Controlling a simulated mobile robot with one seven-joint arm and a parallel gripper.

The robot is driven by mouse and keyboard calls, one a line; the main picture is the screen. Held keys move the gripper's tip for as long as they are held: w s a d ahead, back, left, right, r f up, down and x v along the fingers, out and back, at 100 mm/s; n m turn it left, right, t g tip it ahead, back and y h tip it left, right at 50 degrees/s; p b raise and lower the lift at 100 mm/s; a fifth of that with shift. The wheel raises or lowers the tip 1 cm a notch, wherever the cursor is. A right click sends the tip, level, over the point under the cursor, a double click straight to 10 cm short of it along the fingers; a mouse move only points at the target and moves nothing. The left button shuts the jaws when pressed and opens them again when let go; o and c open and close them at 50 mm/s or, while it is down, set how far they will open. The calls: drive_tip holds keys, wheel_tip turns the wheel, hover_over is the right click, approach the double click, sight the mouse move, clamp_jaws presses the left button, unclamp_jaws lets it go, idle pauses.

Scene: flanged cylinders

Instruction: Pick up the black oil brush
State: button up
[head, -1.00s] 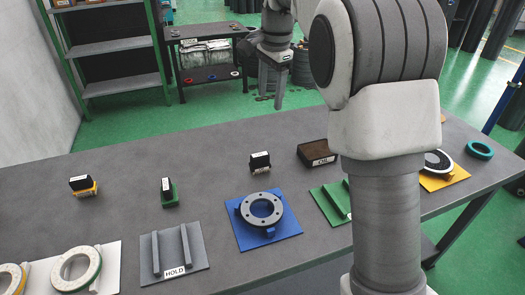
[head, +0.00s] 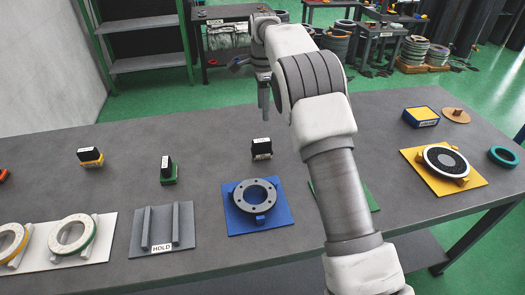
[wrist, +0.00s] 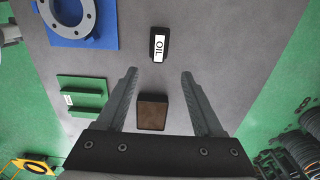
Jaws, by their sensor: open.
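The black oil brush (head: 262,149) stands on the table behind the blue plate in the head view. In the wrist view the brush (wrist: 159,45) shows from above with a white OIL label, beyond my fingertips and roughly centred between their lines. My gripper (wrist: 158,74) is open and empty, with its two fingers spread wide. In the head view my gripper (head: 264,108) hangs pointing down near the table's far edge, above and beyond the brush. The gripper is apart from the brush.
A brown-topped oil box (wrist: 152,112) lies between my fingers in the wrist view; my arm hides it in the head view. A grey flange on a blue plate (head: 275,222), a green-based brush (head: 168,172) and a yellow-based brush (head: 90,157) stand nearby. Bare table surrounds the black brush.

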sight(262, 140)
wheel_tip(262, 140, down, 8)
drive_tip(key=shift+f+b, duration=0.25)
drive_tip(key=shift+b, duration=0.1)
drive_tip(key=shift+s+a+f, duration=0.1)
drive_tip(key=shift+a+f, duration=0.05)
drive_tip(key=shift+f, duration=1.15)
drive_tip(key=shift+s+a+f, duration=0.1)
drive_tip(key=shift+f, duration=1.2)
clamp_jaws()
